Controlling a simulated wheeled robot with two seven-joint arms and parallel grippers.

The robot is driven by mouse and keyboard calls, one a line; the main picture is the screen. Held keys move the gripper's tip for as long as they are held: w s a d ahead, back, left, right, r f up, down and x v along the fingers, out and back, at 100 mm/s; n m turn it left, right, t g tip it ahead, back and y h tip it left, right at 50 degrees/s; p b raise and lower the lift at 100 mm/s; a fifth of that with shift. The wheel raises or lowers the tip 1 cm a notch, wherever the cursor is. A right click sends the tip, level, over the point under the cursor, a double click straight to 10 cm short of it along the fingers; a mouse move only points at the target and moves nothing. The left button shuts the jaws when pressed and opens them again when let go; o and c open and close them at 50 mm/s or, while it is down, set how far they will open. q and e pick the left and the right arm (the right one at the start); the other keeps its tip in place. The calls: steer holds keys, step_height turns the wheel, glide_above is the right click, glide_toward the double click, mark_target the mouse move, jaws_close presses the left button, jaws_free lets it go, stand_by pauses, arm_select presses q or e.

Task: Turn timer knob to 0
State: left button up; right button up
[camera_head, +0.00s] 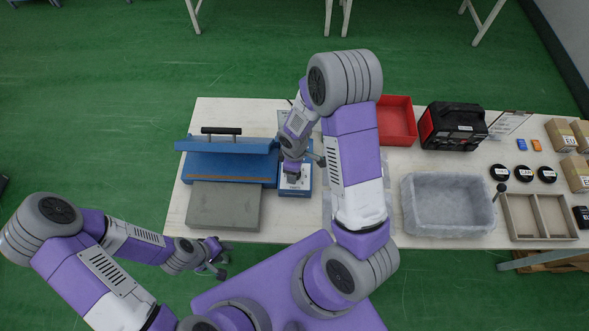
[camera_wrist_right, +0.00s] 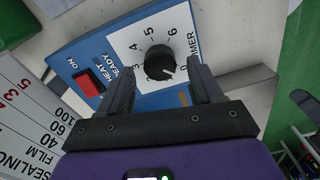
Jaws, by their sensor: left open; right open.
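The timer knob (camera_wrist_right: 160,59) is a round black knob on a white numbered dial (camera_wrist_right: 178,28) in the right wrist view. A small pale mark shows on its lower edge, toward the lower numbers; its exact reading is unclear. My right gripper (camera_wrist_right: 162,68) is open, with one finger on each side of the knob; I cannot tell whether they touch it. The blue control panel (camera_head: 296,191) shows in the head view below my right arm, which hides the knob there. My left gripper (camera_head: 217,259) is open and empty off the table's front left edge.
A red rocker switch (camera_wrist_right: 88,83) sits beside the dial. The blue sealer (camera_head: 230,168) and a grey block (camera_head: 224,206) are left of the panel.

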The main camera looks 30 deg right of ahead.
step_height(320, 180, up, 6)
steer(key=shift+r+p, duration=0.15)
steer(key=shift+p, duration=0.15)
arm_select(q)
steer(key=shift+r, duration=0.35)
